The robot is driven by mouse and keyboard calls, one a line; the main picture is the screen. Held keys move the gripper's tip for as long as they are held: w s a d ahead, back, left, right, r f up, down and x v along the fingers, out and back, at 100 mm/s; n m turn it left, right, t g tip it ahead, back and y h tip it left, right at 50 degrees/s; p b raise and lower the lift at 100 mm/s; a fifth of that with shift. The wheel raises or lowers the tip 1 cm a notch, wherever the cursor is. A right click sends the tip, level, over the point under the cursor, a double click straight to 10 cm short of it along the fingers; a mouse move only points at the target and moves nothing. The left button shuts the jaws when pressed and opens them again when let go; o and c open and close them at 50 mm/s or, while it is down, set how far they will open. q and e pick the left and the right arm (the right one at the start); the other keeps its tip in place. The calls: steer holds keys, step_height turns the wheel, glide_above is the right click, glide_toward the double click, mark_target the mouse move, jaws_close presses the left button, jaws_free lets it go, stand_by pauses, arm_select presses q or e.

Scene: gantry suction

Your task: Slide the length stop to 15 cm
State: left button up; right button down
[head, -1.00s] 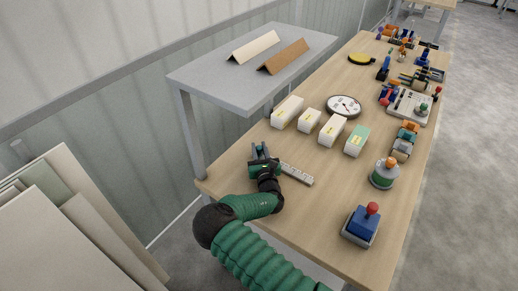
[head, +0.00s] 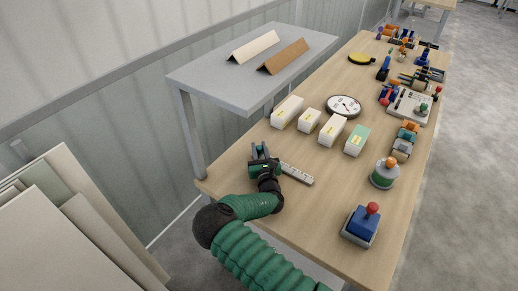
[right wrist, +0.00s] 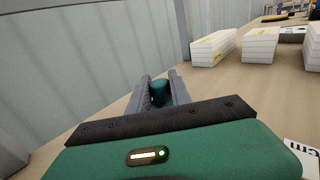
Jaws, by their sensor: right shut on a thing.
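The length stop is a rail with a pale scale strip (head: 297,174) lying on the table near its left front corner. My right gripper (head: 260,152) is at the left end of this strip, low over the table. In the right wrist view the gripper (right wrist: 160,88) is shut on a small dark green knob (right wrist: 159,91), which shows between the two grey fingers. A corner of the scale with printed letters shows at the lower right of the wrist view (right wrist: 303,152). The scale's marks are too small to read in the head view. My left gripper is not in view.
Several white boxes (head: 332,131) and a green-topped box (head: 356,141) stand right of the gripper. A round dial (head: 344,105) lies behind them. A blue block with a red knob (head: 361,226) is at the front right. A grey shelf (head: 215,81) stands over the table's left side.

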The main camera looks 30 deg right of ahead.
steer(key=shift+s, duration=0.1)
steer(key=s, duration=0.1)
steer(key=s+d, duration=0.1)
steer(key=s, duration=0.1)
steer(key=shift+s+d+f, duration=0.1)
steer(key=shift+s+d, duration=0.15)
steer(key=shift+s, duration=0.05)
steer(key=shift+s+d, duration=0.2)
steer(key=shift+s, duration=0.25)
steer(key=c, duration=1.2)
jaws_free()
steer(key=shift+o, duration=0.2)
steer(key=shift+b, duration=0.3)
